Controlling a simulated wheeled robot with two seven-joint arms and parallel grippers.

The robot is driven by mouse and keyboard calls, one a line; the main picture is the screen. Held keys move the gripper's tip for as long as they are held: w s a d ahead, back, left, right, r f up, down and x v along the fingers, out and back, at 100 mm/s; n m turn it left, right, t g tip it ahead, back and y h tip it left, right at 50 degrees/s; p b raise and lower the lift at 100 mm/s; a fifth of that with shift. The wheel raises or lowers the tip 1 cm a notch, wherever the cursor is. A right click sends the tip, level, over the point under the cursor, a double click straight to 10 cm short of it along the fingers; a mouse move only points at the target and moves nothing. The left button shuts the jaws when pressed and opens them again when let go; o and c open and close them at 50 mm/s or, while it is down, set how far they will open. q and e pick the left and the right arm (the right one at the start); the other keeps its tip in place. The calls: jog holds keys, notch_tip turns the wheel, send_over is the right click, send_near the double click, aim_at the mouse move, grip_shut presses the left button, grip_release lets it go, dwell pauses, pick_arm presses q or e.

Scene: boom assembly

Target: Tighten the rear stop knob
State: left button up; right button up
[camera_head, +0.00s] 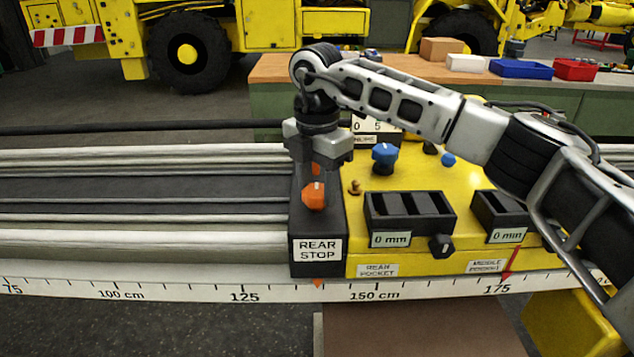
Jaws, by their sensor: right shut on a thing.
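The rear stop (318,225) is a black block labelled REAR STOP, standing across the rail at the left end of the yellow plate. An orange knob (314,195) with a pale mark stands on its nearer part, uncovered. Behind it, a second orange knob (316,169) shows only as a small patch under my right gripper (319,162). That gripper points down over the block and is shut on this farther knob, which its fingers mostly hide. My left gripper is not in view.
The yellow plate (410,265) right of the block carries a blue knob (385,153), black pockets (410,212) marked 0 mm and a small black knob (441,246). A ruler (190,293) runs along the front. The rail (140,190) to the left is clear.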

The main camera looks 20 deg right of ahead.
aim_at(317, 190)
jog(key=o, duration=1)
notch_tip(317, 190, up, 16)
jog(key=shift+s, duration=0.1)
